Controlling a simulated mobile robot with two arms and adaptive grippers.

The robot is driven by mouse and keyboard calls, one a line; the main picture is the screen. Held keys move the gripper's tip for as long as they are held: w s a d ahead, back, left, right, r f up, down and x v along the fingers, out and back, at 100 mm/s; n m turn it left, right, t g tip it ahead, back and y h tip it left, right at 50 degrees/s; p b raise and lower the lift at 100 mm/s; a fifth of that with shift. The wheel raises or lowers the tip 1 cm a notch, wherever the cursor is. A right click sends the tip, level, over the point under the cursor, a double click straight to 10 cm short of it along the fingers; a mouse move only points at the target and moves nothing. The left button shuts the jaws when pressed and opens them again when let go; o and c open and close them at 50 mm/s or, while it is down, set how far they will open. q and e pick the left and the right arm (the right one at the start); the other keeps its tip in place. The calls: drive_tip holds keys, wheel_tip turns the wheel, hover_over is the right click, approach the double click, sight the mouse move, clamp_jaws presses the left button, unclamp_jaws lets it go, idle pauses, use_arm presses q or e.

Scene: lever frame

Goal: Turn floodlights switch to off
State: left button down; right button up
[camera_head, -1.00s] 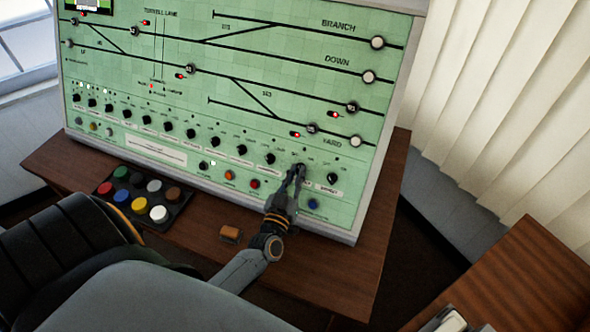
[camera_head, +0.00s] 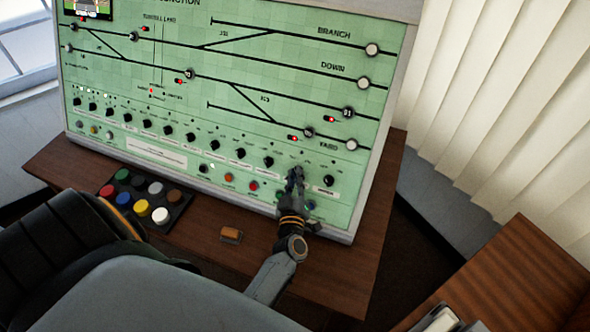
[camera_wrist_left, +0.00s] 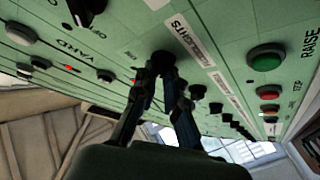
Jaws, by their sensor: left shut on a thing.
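The floodlights switch is a black rotary knob (camera_wrist_left: 162,60) on the green panel (camera_head: 230,165), beside a white label (camera_wrist_left: 190,41) whose readable part ends in "LIGHTS". My left gripper (camera_head: 296,174) reaches up to the lower right of the panel. In the left wrist view its two fingers (camera_wrist_left: 163,76) meet the knob from both sides and are shut on it. In the head view the fingers hide the knob, and its pointer direction cannot be read. My right gripper is not in view.
Similar black knobs stand close by in the row, one to the right (camera_head: 328,180) and one to the left (camera_head: 268,162). Coloured push buttons, including a red one (camera_head: 253,186), sit below. A tray of coloured buttons (camera_head: 118,211) and an orange block (camera_head: 231,235) lie on the wooden desk.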

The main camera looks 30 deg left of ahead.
use_arm(q)
drive_tip(key=shift+w+a+r, duration=0.1)
drive_tip(key=shift+w+r, duration=0.05)
drive_tip(key=shift+r, duration=0.1)
drive_tip(key=c, duration=1.5)
unclamp_jaws()
drive_tip(key=shift+c, duration=0.2)
drive_tip(key=shift+o, duration=0.7)
drive_tip(key=shift+f, duration=0.3)
